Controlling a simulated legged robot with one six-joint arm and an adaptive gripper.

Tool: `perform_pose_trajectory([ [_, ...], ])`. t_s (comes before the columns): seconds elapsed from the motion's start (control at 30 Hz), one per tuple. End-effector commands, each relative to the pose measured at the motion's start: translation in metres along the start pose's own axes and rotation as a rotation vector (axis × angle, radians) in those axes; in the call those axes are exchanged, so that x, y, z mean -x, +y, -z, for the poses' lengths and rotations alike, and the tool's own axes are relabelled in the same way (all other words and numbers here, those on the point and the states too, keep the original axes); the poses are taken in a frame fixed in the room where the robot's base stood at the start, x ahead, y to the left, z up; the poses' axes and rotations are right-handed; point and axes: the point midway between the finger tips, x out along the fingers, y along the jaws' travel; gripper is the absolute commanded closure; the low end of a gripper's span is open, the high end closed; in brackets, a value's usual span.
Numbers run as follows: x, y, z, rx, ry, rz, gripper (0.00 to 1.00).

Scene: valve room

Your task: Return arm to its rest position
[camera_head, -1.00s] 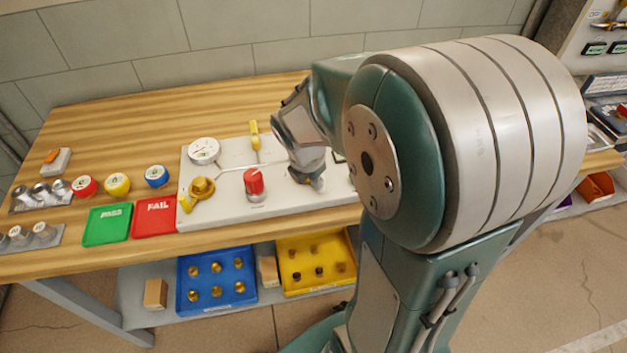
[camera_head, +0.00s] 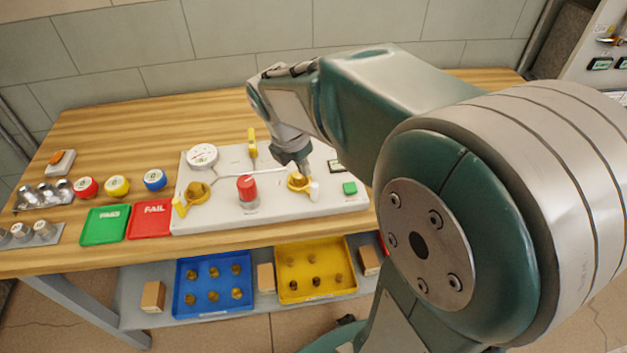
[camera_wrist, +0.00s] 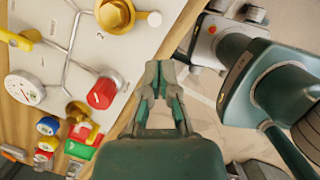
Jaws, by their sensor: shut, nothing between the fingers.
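My gripper (camera_head: 298,162) is shut and empty, above the right part of the white valve panel (camera_head: 222,213) in the head view. Its fingertips appear near the right brass fitting (camera_head: 300,181); the head view does not show whether they touch. In the wrist view, my gripper (camera_wrist: 160,72) has its fingers together, with the panel (camera_wrist: 75,78) to their left and clear space between them and the red knob (camera_wrist: 102,93). The red knob (camera_head: 247,188) also stands at the panel's middle in the head view. My arm reaches in from the right.
The panel carries a gauge (camera_head: 202,156), a yellow-handled valve (camera_head: 252,141) and a green button (camera_head: 349,188). Green (camera_head: 104,238) and red (camera_head: 151,233) trays lie left of it. Blue (camera_head: 177,290) and yellow (camera_head: 350,283) bins sit on the shelf below. The wooden tabletop (camera_head: 170,118) behind is clear.

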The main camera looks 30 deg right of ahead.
Motion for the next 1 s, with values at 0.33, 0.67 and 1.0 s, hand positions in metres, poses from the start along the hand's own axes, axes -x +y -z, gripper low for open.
perform_pose_trajectory([
  [0.33,0.014,0.003,0.004,-0.001,0.000,0.002,1.00],
  [0.67,0.014,0.002,0.002,-0.003,0.002,0.000,1.00],
  [1.0,0.045,-0.029,0.026,-0.509,0.064,-0.124,1.00],
])
